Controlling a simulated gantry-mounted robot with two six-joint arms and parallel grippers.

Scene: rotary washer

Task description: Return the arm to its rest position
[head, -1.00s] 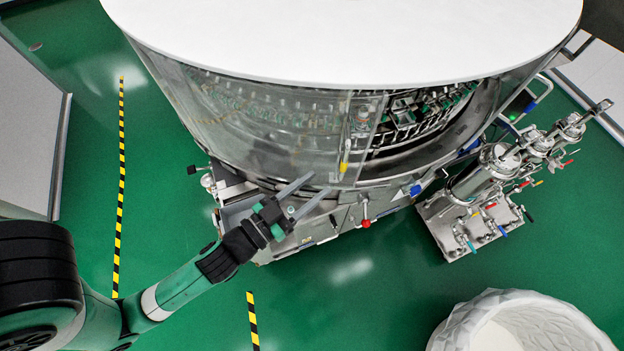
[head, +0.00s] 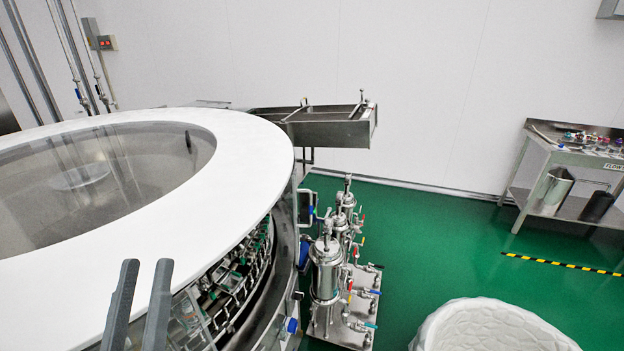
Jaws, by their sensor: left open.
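My left gripper (head: 138,306) shows at the bottom left of the head view. Only its two grey fingers are in view, pointing up and apart, with nothing between them. They overlap the front rim of the rotary washer (head: 250,150) in the picture. The washer has a white ring-shaped top with a clear window in its middle. Its side opening with wire racks shows below the rim. The rest of my left arm is out of view. My right gripper is not in view.
Steel filter housings with coloured valves (head: 326,270) stand right of the washer. A white lined bin (head: 495,325) is at the bottom right. A steel table (head: 560,150) with small items stands at the far right. Green floor (head: 440,225) between them is clear.

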